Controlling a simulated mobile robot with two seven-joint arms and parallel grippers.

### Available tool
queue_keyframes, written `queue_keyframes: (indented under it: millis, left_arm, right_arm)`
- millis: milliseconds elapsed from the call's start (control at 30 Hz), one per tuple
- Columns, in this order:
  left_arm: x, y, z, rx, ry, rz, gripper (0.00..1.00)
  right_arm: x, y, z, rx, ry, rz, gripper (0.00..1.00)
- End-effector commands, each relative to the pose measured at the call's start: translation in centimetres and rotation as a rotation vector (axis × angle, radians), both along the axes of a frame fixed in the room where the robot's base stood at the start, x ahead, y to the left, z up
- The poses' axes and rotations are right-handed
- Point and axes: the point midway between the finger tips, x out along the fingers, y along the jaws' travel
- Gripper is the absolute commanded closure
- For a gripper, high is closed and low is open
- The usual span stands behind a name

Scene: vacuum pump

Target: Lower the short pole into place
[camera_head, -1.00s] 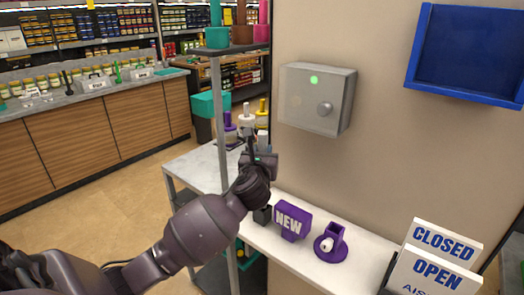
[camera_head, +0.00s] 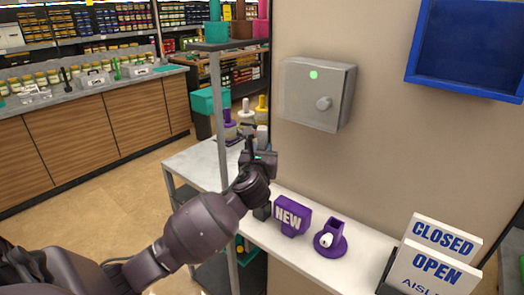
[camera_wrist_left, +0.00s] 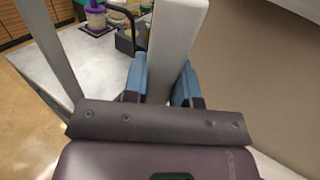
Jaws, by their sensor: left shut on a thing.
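My left gripper (camera_head: 258,158) is above the narrow white shelf, beside the wall. The left wrist view shows its blue fingers (camera_wrist_left: 160,82) shut on a pale grey square bar, which looks like the short pole (camera_wrist_left: 178,40). The bar runs away from the gripper between the fingers. In the head view my gripper and wrist mostly hide the bar, so I cannot tell what its ends touch. My right gripper is not in view.
The white shelf (camera_head: 372,248) bears a purple NEW sign (camera_head: 292,217), a purple holder (camera_head: 330,239) and CLOSED/OPEN signs (camera_head: 437,260). A grey upright post (camera_head: 222,120) stands just left of my gripper. A grey box (camera_head: 317,93) and a blue bin (camera_head: 468,97) hang on the wall.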

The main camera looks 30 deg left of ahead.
Motion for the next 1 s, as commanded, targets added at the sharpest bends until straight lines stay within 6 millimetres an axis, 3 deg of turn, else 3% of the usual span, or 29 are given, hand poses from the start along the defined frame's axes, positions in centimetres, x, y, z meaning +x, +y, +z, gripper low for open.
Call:
queue_keyframes:
  millis: [33, 1000]
  left_arm:
    - [-0.2, -0.1, -2.3, -0.016, 0.040, 0.003, 1.00]
    - [-0.2, 0.0, -3.9, -0.014, 0.042, 0.003, 1.00]
  right_arm:
    - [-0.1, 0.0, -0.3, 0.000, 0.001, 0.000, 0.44]
    - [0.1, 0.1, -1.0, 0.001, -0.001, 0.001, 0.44]
